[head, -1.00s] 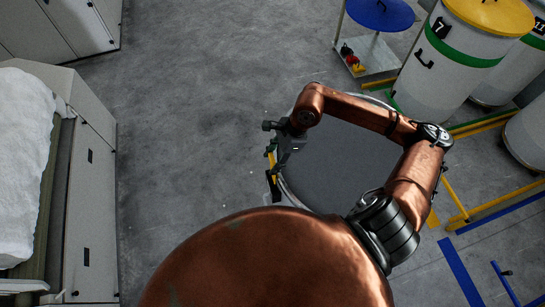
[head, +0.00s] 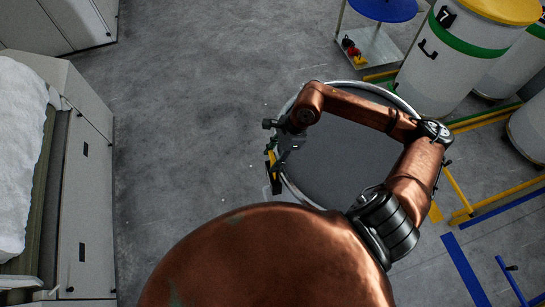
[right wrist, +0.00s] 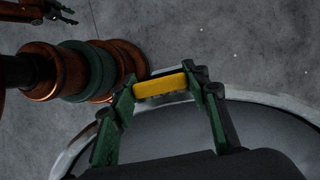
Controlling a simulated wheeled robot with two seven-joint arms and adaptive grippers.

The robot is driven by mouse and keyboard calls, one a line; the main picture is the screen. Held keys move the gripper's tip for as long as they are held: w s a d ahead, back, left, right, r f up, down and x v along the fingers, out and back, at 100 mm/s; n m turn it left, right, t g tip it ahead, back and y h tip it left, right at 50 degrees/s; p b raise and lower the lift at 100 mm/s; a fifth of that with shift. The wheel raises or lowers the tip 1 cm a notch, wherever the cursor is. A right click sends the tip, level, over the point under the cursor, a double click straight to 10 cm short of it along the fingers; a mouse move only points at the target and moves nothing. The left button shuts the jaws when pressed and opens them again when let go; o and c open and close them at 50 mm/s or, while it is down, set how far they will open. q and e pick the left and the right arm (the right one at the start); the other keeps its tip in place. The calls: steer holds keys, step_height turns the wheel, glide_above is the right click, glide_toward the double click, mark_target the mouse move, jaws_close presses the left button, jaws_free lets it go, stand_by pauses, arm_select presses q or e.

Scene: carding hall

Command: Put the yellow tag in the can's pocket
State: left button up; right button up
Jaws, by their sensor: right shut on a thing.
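The yellow tag (right wrist: 160,86) is pinched between the fingertips of my right gripper (right wrist: 158,88) in the right wrist view. In the head view the tag (head: 271,158) shows as a small yellow strip at my right gripper (head: 277,172). This gripper is just outside the left edge of a large round can (head: 345,165) with a pale rim and dark grey top. The rim (right wrist: 270,97) passes beneath the fingers in the right wrist view. I cannot clearly make out the can's pocket. My left gripper (right wrist: 66,12) is at the upper left there, its fingers apart and empty.
A small trolley (head: 368,45) carries red and yellow pieces. Yellow floor rails (head: 495,198) lie at right. A machine with white fibre (head: 20,150) stands at left. Open floor lies between.

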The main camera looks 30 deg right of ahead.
steer(key=o, duration=1.2)
steer(key=shift+o, duration=0.2)
steer(key=shift+r, duration=0.1)
steer(key=v, duration=1.2)
